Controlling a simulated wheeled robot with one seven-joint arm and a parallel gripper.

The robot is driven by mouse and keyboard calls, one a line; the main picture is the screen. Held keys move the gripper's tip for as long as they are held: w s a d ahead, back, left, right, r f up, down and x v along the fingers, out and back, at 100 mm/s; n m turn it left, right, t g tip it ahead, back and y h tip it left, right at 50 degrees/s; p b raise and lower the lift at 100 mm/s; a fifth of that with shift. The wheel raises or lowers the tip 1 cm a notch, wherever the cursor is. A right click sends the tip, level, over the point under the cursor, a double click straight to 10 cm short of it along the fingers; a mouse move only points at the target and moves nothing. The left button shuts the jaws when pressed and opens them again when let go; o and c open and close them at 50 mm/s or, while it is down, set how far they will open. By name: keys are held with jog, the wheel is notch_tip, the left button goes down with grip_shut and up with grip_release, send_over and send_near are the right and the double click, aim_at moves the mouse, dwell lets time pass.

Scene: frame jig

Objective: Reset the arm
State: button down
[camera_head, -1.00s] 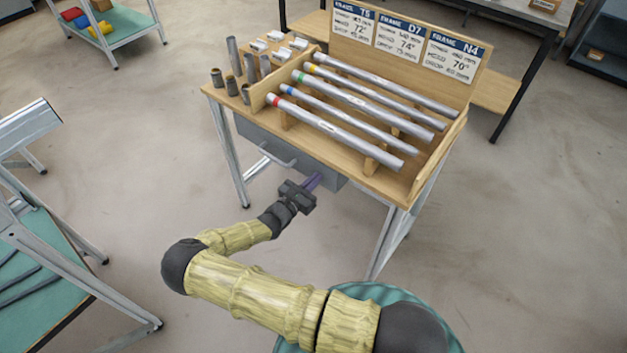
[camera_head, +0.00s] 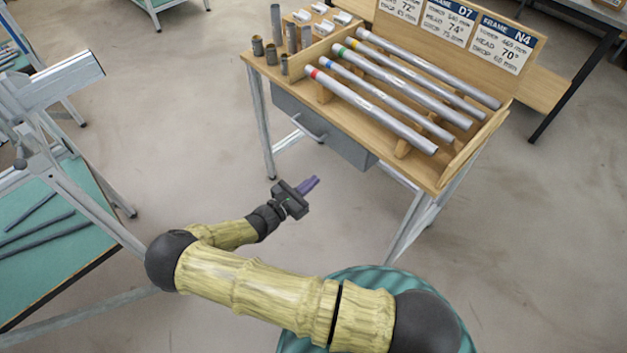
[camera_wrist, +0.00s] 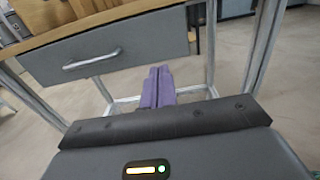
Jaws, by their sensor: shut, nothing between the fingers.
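My gripper (camera_head: 312,183) is at the end of my bent arm, over open floor in front of the wooden bench. Its purple fingers are shut together with nothing between them. In the wrist view the closed fingers (camera_wrist: 158,86) point toward the space below the grey drawer (camera_wrist: 105,50). The drawer also shows in the head view (camera_head: 345,146), shut under the bench top, with the gripper apart from it.
The wooden bench (camera_head: 437,183) carries several grey tubes with coloured bands, short tube pieces and frame cards. A metal frame stand (camera_head: 60,82) and a green-topped table (camera_head: 25,277) stand at the left. Bare floor lies between them and the bench.

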jog(key=shift+w, duration=0.1)
jog(key=s+d+r+m+g+y+p, duration=0.45)
jog(key=s+d+r+m+g, duration=0.45)
jog(key=m+g, duration=0.35)
jog(key=s+d+r+m+t+y+p, duration=0.1)
jog(key=s+r+m+y+p, duration=0.1)
jog(key=r, duration=0.6)
jog(key=s+d+r+m+t+y+p, duration=0.1)
jog(key=s+r+m+y+p, duration=0.1)
jog(key=r+m+y, duration=0.2)
jog(key=s+d+r+m+t+y+p, duration=0.1)
jog(key=s+r+m+y+p, duration=0.1)
jog(key=r+m, duration=0.5)
notch_tip(320, 180, up, 6)
jog(key=shift+s+d+r+y+p, duration=0.1)
jog(key=shift+s+d+y+p, duration=0.1)
jog(key=shift+s+y+p, duration=0.3)
jog(key=shift+w+m+t, duration=0.1)
jog(key=shift+m+t, duration=0.15)
